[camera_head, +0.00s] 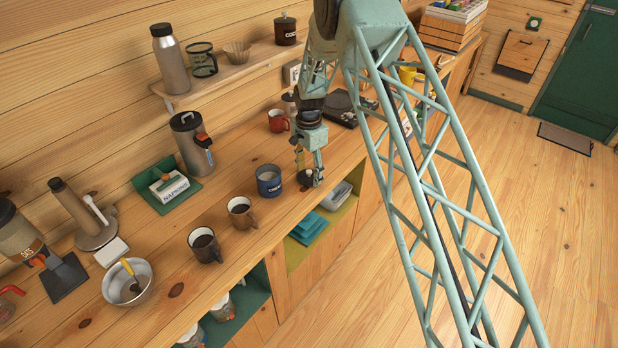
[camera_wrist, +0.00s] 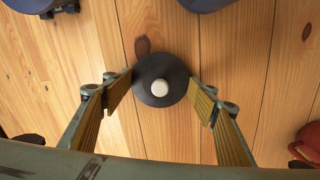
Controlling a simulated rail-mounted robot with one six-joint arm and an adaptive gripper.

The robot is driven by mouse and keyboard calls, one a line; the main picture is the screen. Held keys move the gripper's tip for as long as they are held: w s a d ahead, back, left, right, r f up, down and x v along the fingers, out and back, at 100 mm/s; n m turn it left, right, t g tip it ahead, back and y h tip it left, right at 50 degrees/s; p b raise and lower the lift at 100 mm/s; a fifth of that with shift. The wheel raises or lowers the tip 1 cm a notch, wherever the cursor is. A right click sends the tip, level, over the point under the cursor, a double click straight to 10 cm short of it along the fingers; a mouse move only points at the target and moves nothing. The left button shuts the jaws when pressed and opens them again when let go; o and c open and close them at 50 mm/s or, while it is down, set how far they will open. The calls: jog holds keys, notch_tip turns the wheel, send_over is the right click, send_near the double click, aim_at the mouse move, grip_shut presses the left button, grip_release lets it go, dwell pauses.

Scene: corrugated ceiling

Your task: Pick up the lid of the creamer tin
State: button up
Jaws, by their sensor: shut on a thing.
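The lid (camera_wrist: 148,92) is a dark round disc with a pale knob, seen from above in the wrist view between my fingers. It also shows as a small dark shape in the head view (camera_head: 305,179). My gripper (camera_wrist: 160,92) is shut on the lid, one finger at each side of it. In the head view my gripper (camera_head: 312,181) points down at the counter's front part. I cannot tell whether the lid touches the wood. A navy tin (camera_head: 269,187) with pale lettering stands open on the counter, left of my gripper.
A red mug (camera_head: 277,122) stands behind my gripper. A dark flat device (camera_head: 345,108) lies to the right. The counter's front edge is close; open shelves lie below.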

aim_at(309, 171)
jog(key=shift+r, duration=0.2)
jog(key=shift+r+b, duration=0.45)
jog(key=shift+r, duration=1.05)
jog(key=s+d+r+b, duration=0.1)
jog(key=s+b, duration=0.1)
jog(key=s, duration=1.4)
jog(key=shift+r+b, duration=0.3)
jog(key=shift+b, duration=0.05)
jog(key=shift+d, duration=0.1)
jog(key=shift+w, duration=0.1)
jog(key=w+a+r+p, duration=0.2)
jog(key=w+a+r, duration=0.2)
jog(key=a, duration=0.4)
jog(key=w+a+r+p, duration=0.2)
jog(key=w+a+r, duration=0.3)
jog(key=a+r, duration=0.2)
jog(key=shift+a+r, duration=0.25)
jog(key=shift+a, duration=0.15)
jog(key=shift+f, duration=0.2)
